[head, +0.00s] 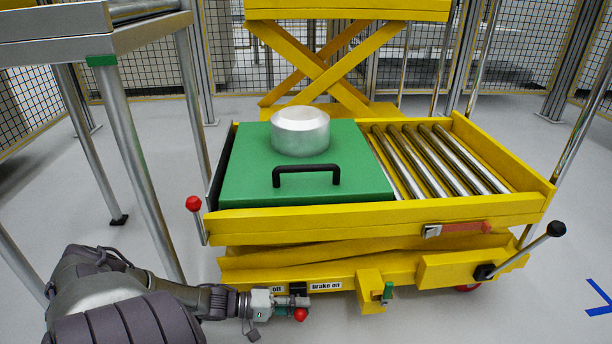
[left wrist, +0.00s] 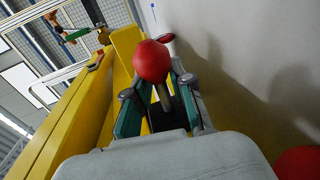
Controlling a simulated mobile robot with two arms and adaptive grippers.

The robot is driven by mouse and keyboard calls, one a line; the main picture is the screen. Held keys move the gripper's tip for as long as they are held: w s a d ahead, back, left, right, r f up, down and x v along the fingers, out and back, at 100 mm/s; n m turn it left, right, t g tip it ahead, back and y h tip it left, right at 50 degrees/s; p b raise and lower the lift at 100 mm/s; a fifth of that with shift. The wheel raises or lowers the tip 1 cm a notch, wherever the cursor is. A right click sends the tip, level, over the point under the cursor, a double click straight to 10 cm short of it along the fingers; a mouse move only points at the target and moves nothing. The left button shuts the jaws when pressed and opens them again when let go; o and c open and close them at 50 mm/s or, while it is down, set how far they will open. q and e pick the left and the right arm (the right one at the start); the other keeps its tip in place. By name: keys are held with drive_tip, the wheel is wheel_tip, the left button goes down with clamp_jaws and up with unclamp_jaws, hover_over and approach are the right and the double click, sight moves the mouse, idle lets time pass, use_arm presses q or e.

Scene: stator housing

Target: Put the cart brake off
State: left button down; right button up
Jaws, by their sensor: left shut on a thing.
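The yellow cart (head: 370,220) carries a label strip on its lower front side, with an "off" label (head: 277,289) on the left and a "brake on" label (head: 326,286) on the right. My left gripper (head: 285,303) is low at this side, just under the labels. It is shut on the brake lever, whose red knob (head: 300,314) shows by the fingertips below the left part of "brake on". In the left wrist view the red knob (left wrist: 152,60) stands up between the two fingers (left wrist: 160,105), which close around its stem. Most of the lever is hidden. My right gripper is not in view.
A green plate (head: 250,170) with a black handle and a silver ring (head: 300,131) lies on the cart, beside rollers (head: 440,160). Another red-knobbed lever (head: 194,204) and a black-knobbed lever (head: 555,230) stick out. Rack legs (head: 140,170) stand at left.

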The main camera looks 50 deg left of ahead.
use_arm(q)
drive_tip(key=shift+s+d+f+m+g+h, duration=0.1)
drive_tip(key=shift+s+d+m+g+h, duration=0.2)
drive_tip(key=shift+s+h, duration=0.1)
drive_tip(key=c, duration=1)
unclamp_jaws()
drive_tip(key=shift+w, duration=0.1)
drive_tip(key=shift+o, duration=0.2)
drive_tip(key=shift+w+a, duration=0.1)
drive_tip(key=shift+a, duration=0.05)
drive_tip(key=shift+s+a, duration=0.15)
drive_tip(key=shift+s, duration=0.05)
drive_tip(key=v, duration=1.1)
drive_tip(key=shift+s, duration=0.2)
